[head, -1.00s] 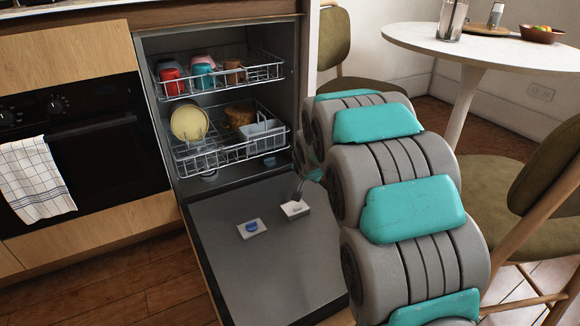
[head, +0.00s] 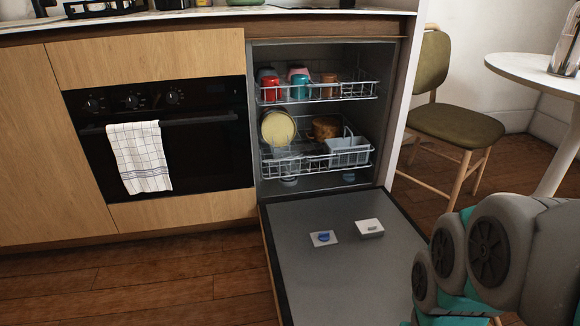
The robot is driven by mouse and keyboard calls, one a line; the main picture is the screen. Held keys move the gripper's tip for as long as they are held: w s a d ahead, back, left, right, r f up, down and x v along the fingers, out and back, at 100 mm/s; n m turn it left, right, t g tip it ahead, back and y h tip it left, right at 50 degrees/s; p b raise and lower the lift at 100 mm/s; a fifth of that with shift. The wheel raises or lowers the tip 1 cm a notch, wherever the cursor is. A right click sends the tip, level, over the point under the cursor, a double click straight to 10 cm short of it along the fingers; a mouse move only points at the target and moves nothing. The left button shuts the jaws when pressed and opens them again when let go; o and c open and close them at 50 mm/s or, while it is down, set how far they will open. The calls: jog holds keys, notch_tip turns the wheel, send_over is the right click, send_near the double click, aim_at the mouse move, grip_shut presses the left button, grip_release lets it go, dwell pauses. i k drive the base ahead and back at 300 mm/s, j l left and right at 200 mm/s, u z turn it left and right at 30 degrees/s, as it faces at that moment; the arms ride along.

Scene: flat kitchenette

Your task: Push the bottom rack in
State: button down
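The bottom rack (head: 310,163) is a wire basket low inside the open dishwasher (head: 398,120). It holds a yellowish plate (head: 278,127), a brown pot (head: 326,127) and a grey cutlery basket (head: 348,151). Its front edge lies near the dishwasher opening; how far it sticks out is hard to tell. The dishwasher door (head: 345,270) is folded down flat in front. My arm is at the lower right, beside the door and apart from the rack. My gripper is not visible in the head view.
The upper rack (head: 318,92) holds several cups. A detergent box (head: 369,227) and a small flat item with a blue piece (head: 323,238) lie on the door. An oven (head: 160,140) with a towel stands left. A chair (head: 455,110) and round table (head: 540,75) stand right. Floor left of the door is clear.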

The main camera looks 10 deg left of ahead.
aim_at(309, 143)
jog(key=k+j+z, duration=0.1)
jog(key=j, duration=0.25)
jog(key=k+j, duration=0.2)
jog(key=j, duration=0.2)
jog(key=k+j+z, duration=0.15)
jog(key=j, duration=0.2)
jog(key=i+j, duration=0.15)
jog(key=j, duration=0.15)
jog(key=i+j+z, duration=0.15)
jog(key=j, duration=0.15)
jog(key=i+j, duration=0.1)
jog(key=j, duration=0.25)
jog(key=i+j+z, duration=0.1)
jog(key=j, duration=0.2)
jog(key=i+j+z, duration=0.1)
jog(key=i+j, duration=0.2)
jog(key=i, duration=0.2)
